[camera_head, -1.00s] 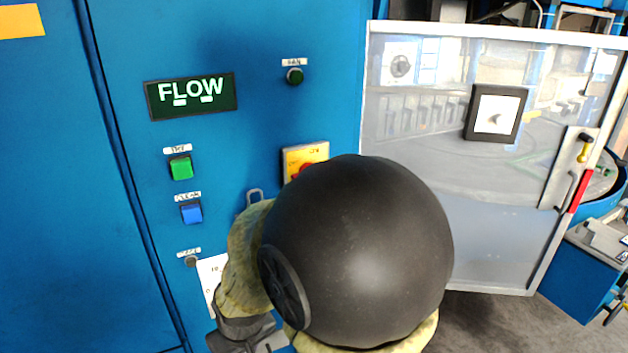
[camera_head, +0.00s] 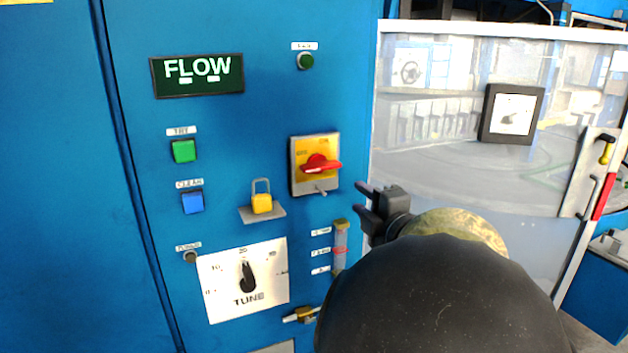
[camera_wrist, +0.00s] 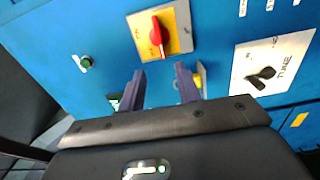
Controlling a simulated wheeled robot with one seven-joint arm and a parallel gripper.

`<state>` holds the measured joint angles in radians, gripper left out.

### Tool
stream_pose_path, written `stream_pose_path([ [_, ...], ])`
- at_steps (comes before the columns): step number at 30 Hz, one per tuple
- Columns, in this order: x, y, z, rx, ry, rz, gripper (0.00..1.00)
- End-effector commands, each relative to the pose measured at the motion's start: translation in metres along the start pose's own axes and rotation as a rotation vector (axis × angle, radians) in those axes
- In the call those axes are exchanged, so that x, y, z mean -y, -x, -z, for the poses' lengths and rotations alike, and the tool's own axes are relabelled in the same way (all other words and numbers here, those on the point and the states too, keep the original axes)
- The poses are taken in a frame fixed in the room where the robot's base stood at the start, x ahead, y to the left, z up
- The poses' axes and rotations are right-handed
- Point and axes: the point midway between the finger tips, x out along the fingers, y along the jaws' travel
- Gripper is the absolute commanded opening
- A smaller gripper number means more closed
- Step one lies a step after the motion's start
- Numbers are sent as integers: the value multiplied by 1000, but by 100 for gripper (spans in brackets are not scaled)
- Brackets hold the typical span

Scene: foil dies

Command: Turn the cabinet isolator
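The cabinet isolator (camera_head: 316,164) is a red rotary handle on a yellow plate with a grey surround, on the blue cabinet front. Its handle lies roughly horizontal in the head view. In the wrist view the isolator (camera_wrist: 158,34) is above and beyond the fingers. My gripper (camera_head: 364,205) is just right of and below the isolator, apart from it. In the wrist view my gripper (camera_wrist: 160,84) shows two fingers spread with a gap and nothing held between them. A yellow padlock (camera_head: 262,203) sits on a small grey shelf left of and below the isolator.
The panel also carries a FLOW display (camera_head: 197,76), a green button (camera_head: 184,151), a blue button (camera_head: 193,202), and a TUNE dial (camera_head: 247,278). A sliding lever gauge (camera_head: 340,250) is below the isolator. A clear framed door (camera_head: 440,170) stands open at right.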

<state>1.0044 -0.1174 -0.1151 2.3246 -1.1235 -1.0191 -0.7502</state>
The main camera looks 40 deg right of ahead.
Motion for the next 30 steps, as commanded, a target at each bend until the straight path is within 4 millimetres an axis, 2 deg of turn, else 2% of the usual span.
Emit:
stream_pose_path([
  [14,-2,-1,-2,-6,20,-5,34],
  [20,-3,-24,-2,-7,18,-4,34],
  [30,-4,-85,0,-10,16,-4,34],
])
